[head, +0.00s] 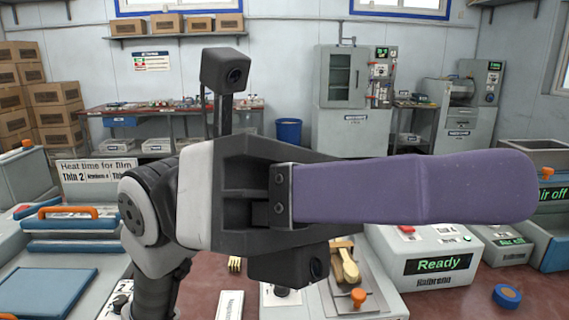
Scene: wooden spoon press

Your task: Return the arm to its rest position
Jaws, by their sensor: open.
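My arm rises from the lower left and is folded close in front of the head camera. My gripper (500,188) points to the right, high over the work area. One long purple finger shows side-on and hides the other finger. It is open, and I see nothing held in it. A wooden spoon (345,262) lies on a metal plate below it, apart from the gripper.
A white machine with a green "Ready" display (438,264) stands at lower right, beside an "Air off" unit (552,195). Blue-topped equipment (40,290) is at lower left. A blue tape roll (507,296) lies at lower right. A back bench (110,108) and cabinet (341,75) stand farther off.

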